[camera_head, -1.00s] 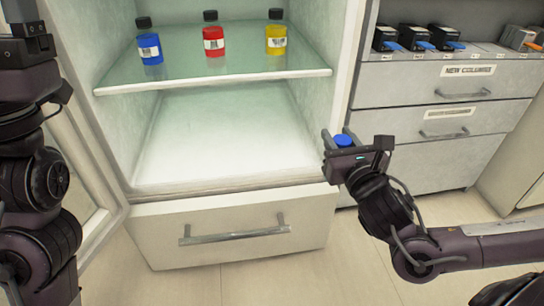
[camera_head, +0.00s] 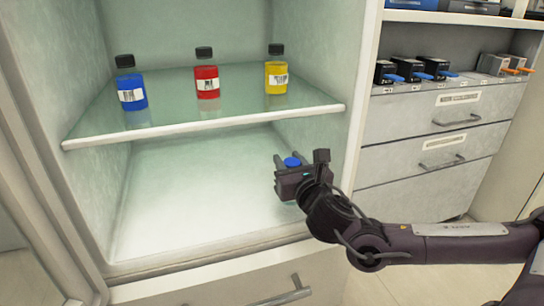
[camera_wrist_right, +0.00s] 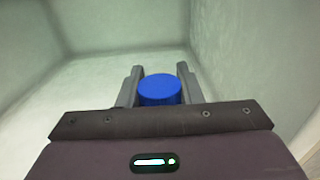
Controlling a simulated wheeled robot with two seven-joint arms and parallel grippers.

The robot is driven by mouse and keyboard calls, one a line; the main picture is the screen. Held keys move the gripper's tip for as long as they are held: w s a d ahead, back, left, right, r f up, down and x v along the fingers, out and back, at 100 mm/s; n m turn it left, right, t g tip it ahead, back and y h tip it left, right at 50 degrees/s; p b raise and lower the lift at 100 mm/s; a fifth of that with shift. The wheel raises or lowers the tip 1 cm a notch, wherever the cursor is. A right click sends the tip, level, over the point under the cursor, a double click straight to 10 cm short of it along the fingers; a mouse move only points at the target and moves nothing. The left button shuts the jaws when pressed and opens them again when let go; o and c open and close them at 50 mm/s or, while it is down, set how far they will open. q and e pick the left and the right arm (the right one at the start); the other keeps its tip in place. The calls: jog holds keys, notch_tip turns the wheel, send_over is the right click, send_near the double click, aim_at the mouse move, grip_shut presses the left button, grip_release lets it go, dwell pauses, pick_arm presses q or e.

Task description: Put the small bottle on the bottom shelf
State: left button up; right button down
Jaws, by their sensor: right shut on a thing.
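The small bottle shows as a blue cap (camera_head: 292,162) between the fingers of my right gripper (camera_head: 290,164); its body is mostly hidden by the gripper. In the right wrist view the blue cap (camera_wrist_right: 160,89) sits between the two grey fingers, with my right gripper (camera_wrist_right: 160,88) shut on it. The bottom shelf (camera_head: 185,190) is the pale floor of the open cabinet. My right gripper is in front of or over its right part, below the glass shelf's edge; I cannot tell the exact height. My left gripper is out of view.
A glass shelf (camera_head: 180,128) above holds a blue bottle (camera_head: 132,96), a red bottle (camera_head: 207,83) and a yellow bottle (camera_head: 276,76). The cabinet's right wall is close to my right gripper. The bottom shelf's left and middle are clear.

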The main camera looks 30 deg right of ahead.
jog(key=w+f+b, duration=0.1)
jog(key=w, duration=0.2)
jog(key=w+d+f+b, duration=0.1)
jog(key=w+b, duration=0.1)
jog(key=w, duration=0.2)
jog(key=w+d+f+b, duration=0.1)
jog(key=w, duration=0.2)
jog(key=shift+w+d+f+b, duration=0.2)
jog(key=shift+w+f+b, duration=0.05)
jog(key=shift+f+b, duration=0.15)
jog(key=shift+r, duration=0.15)
jog(key=c, duration=1)
grip_release()
jog(key=shift+f, duration=0.2)
